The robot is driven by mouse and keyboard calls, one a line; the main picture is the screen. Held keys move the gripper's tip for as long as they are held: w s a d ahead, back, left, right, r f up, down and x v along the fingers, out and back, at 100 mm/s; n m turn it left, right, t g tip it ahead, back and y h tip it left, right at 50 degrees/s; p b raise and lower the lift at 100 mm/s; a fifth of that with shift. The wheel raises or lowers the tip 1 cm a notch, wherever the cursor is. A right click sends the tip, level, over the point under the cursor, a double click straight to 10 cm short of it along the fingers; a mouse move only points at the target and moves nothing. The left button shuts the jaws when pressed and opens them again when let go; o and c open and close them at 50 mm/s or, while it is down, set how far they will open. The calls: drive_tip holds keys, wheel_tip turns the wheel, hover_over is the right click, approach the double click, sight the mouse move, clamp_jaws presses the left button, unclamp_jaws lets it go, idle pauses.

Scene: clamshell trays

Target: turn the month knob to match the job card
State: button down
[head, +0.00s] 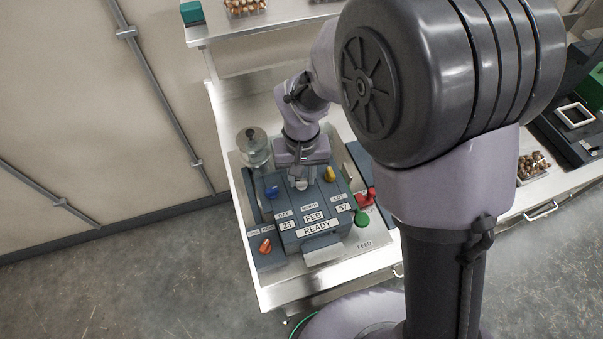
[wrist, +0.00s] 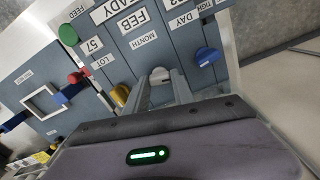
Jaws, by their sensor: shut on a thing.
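The month knob (wrist: 159,74) is pale grey and sits between my gripper's fingers in the wrist view, just off the MONTH label. My gripper (wrist: 161,88) is shut on it. In the head view my gripper (head: 298,184) is over the top middle of the dark blue machine panel, and the knob is mostly hidden by it. The month window (head: 313,217) reads FEB; it also shows upside down in the wrist view (wrist: 133,20). The status plate (head: 318,229) reads READY. I cannot make out a job card with a month on it.
A blue day knob (head: 271,192) and a yellow lot knob (head: 330,174) stand either side. The day window (head: 287,225) reads 23, the lot window (head: 343,207) 57. An orange knob (head: 265,246), green button (head: 362,219) and red part (head: 365,198) are near. A glass jar (head: 254,148) stands behind.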

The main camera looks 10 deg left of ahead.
sight(302, 180)
drive_tip(key=shift+n, duration=0.3)
drive_tip(key=c, duration=1.1)
unclamp_jaws()
drive_tip(key=shift+o, duration=0.2)
drive_tip(key=shift+r, duration=0.15)
wheel_tip(302, 180, up, 17)
drive_tip(key=p, duration=0.4)
drive_tip(key=shift+p, duration=0.35)
drive_tip(key=shift+r, duration=0.1)
